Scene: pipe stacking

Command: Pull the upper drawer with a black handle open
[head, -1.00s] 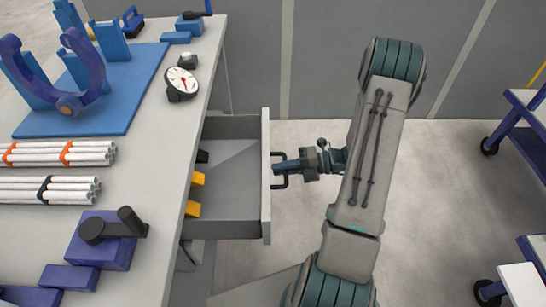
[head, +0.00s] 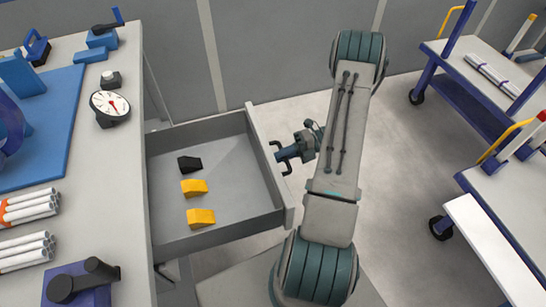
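The grey upper drawer (head: 222,238) is pulled well out from the workbench, and its inside shows. Its black handle (head: 286,171) is on the outer side of the front panel. My gripper (head: 281,156) reaches the handle from the right and appears shut on its middle bar; the fingertips are small and partly merge with the handle. Inside the drawer lie a black block (head: 189,164) and two yellow blocks, one in the middle (head: 194,187) and one nearer (head: 201,217).
The workbench (head: 125,160) at left holds a dial gauge (head: 110,105), white pipe bundles (head: 28,208) and blue fixtures. Carts with blue frames (head: 470,105) stand at right. Clear floor (head: 395,150) lies between my arm and the carts.

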